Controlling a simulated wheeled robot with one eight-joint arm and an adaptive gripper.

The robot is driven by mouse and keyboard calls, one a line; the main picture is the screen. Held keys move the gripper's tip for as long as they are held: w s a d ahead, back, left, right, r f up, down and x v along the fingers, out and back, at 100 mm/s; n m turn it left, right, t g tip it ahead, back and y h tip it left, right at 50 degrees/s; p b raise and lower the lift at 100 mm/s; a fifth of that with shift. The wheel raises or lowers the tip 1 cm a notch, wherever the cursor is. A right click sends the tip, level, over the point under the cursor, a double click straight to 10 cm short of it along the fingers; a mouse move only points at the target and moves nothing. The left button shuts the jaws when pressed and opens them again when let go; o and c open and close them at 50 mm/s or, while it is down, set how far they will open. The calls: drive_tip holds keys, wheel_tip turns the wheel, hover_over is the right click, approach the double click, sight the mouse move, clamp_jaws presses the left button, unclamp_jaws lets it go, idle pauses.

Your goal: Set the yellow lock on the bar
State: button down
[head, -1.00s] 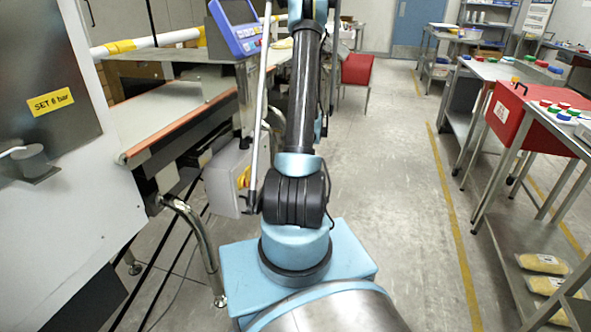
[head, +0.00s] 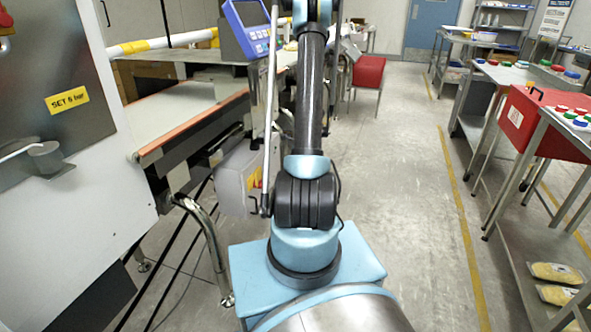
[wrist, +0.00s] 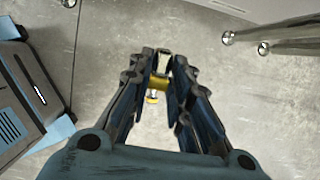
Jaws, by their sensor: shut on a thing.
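In the wrist view my gripper (wrist: 160,72) points down over grey floor, its two dark fingers closed in on the yellow lock (wrist: 158,83). The lock shows as a small yellow body with a pale metal part, mostly hidden between the fingers. In the head view my gripper and the lock are out of sight. I cannot tell which part is the bar.
At left stands a cabinet with a yellow "SET 6 bar" label (head: 67,101). Beside it runs the belt (head: 178,108), with a grey box (head: 238,180) below. A red box (head: 560,125) stands on a right-hand table. The aisle floor (head: 400,180) is clear.

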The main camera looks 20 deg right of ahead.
drive_tip(key=w+a, duration=0.7)
drive_tip(key=a, duration=0.3)
drive_tip(key=shift+w+a, duration=0.35)
idle(1.5)
drive_tip(key=shift+w+a, duration=0.1)
drive_tip(key=shift+w, duration=0.05)
idle(0.4)
drive_tip(key=shift+f, duration=2.25)
drive_tip(key=c, duration=1.4)
unclamp_jaws()
